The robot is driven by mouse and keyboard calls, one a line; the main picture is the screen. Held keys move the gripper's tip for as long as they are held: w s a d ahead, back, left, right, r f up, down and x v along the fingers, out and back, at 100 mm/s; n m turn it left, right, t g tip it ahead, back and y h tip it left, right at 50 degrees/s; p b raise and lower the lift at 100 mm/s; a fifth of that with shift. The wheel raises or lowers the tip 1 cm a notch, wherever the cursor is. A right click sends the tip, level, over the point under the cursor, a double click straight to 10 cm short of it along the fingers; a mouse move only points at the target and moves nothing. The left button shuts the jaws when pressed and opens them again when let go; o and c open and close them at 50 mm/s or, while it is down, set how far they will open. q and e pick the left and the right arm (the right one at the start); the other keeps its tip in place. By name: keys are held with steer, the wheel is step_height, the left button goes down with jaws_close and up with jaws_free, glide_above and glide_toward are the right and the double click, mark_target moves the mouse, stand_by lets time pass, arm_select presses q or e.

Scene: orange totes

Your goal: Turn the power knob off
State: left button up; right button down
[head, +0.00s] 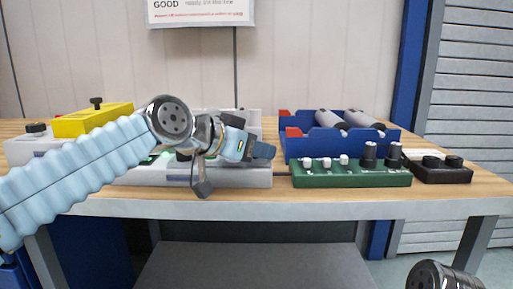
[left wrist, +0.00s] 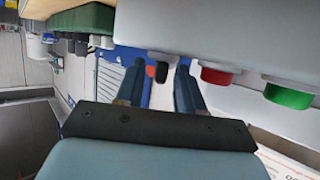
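A pale grey control box (head: 245,178) stands on the workbench, partly hidden behind my left arm in the head view. In the left wrist view the same box (left wrist: 180,25) carries a small black knob (left wrist: 160,71), a red button (left wrist: 216,75) and a green button (left wrist: 289,95) in a row. My left gripper (head: 262,150) is in front of the box in the head view. In the left wrist view its two fingers (left wrist: 160,84) are apart, with the black knob showing between them; contact cannot be told. My right gripper is out of view.
Right of the grey box stands a green panel (head: 350,179) with white switches and black knobs, then a black box (head: 440,175). A blue bin (head: 322,147) with grey cylinders is behind. A yellow box (head: 92,122) is at left. The bench's front edge (head: 300,207) runs below.

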arm_select(q)
jaws_close()
